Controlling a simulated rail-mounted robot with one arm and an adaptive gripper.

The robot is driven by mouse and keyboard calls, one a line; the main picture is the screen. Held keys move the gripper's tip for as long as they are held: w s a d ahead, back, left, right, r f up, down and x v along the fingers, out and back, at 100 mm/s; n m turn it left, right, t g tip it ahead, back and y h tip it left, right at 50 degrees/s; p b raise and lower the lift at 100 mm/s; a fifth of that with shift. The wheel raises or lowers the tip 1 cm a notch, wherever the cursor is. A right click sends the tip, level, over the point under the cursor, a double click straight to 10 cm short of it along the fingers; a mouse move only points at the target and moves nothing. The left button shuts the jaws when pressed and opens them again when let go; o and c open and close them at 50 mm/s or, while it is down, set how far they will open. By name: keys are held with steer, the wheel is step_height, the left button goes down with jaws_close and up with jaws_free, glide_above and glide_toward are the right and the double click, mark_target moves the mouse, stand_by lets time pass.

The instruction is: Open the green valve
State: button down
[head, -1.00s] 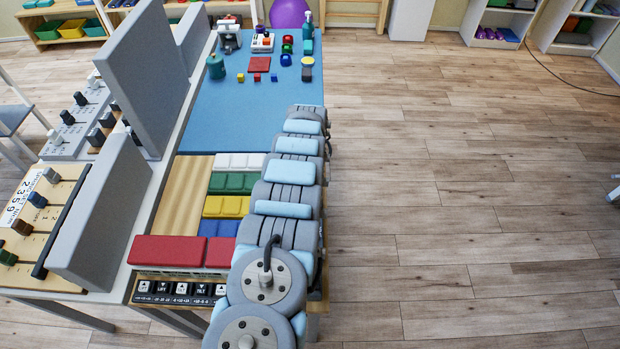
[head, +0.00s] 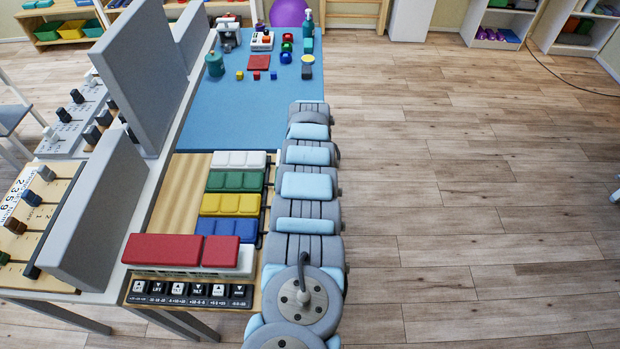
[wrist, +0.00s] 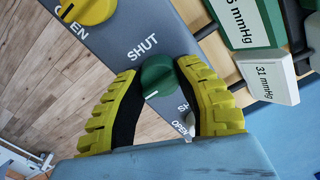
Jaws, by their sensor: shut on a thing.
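The green valve (wrist: 158,84) is a round dark green knob on a grey panel (wrist: 120,45) in the wrist view. A pale line shows on its lower face. My gripper (wrist: 158,69) has its two yellow-green ribbed fingers on either side of the knob and is shut on it. A "SHUT" label is readable above the knob; another "SHUT" and an "OPEN" stand below right, partly hidden by the right finger. The head view does not show my gripper or the green valve clearly.
A yellow knob (wrist: 92,8) sits beside the green one, up left. A white card (wrist: 268,78) reading 31 mmHg is at the right. In the head view, grey upright boards (head: 135,75) stand left of the blue mat (head: 250,115). Floor at right is clear.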

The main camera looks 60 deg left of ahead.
steer(key=shift+f, duration=0.1)
stand_by(0.3)
steer(key=c, duration=0.6)
jaws_free()
step_height(320, 180, up, 12)
steer(key=shift+r, duration=0.1)
stand_by(0.4)
